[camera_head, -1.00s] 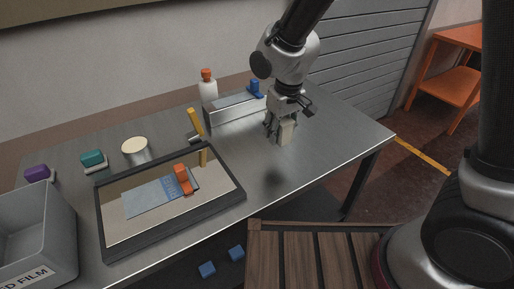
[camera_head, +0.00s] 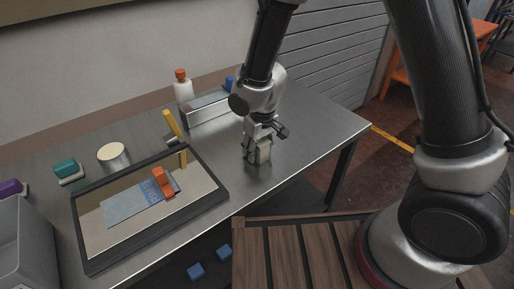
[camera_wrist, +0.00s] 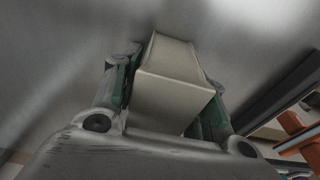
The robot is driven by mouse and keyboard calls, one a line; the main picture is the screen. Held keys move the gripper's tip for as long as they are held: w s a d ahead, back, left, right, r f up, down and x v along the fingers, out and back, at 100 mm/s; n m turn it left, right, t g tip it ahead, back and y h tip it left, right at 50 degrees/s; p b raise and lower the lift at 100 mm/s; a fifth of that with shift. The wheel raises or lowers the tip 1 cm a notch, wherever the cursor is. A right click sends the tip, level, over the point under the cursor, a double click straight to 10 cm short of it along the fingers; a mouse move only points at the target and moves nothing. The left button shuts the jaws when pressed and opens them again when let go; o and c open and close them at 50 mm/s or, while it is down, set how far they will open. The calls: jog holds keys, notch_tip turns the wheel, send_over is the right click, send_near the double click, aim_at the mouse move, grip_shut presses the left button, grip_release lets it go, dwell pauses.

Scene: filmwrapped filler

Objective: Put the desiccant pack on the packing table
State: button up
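A pale beige box-shaped pack (camera_head: 264,152), which I take to be the desiccant pack, is between the fingers of my gripper (camera_head: 257,152). In the wrist view the pack (camera_wrist: 172,82) fills the gap between the two green-padded fingers, and my gripper (camera_wrist: 165,90) is shut on it. The pack is over the right part of a grey metal table (camera_head: 300,130); I cannot tell whether it touches the top. Part of the pack is hidden by the fingers. An orange table (camera_head: 399,66) stands at the far right, partly hidden by my arm; no label shows which is the packing table.
A white bottle (camera_head: 183,92), a metal holder (camera_head: 207,109), a round tin (camera_head: 113,155) and a grey bin (camera_head: 28,245) are also on the metal table. Its right end is clear.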

jog(key=shift+o, duration=1.1)
jog(key=shift+r, duration=0.15)
jog(key=r, duration=0.4)
jog(key=s+r, duration=0.1)
jog(key=r, duration=0.3)
jog(key=d+r, duration=0.1)
jog(key=r, duration=0.3)
jog(key=shift+s, duration=0.2)
jog(key=s+d+r+m+t, duration=0.1)
jog(key=d+r+m, duration=0.1)
jog(key=d+r, duration=0.6)
jog(key=s+d+r+m+t, duration=0.15)
jog(key=d+r, duration=0.25)
jog(key=d, duration=0.8)
jog(key=s+d+r+m+h, duration=0.1)
jog(key=s+d+r+m, duration=0.2)
jog(key=s+d, duration=0.8)
jog(key=shift+s+d+r, duration=0.4)
jog(key=shift+s+r, duration=0.35)
jog(key=shift+r, duration=0.15)
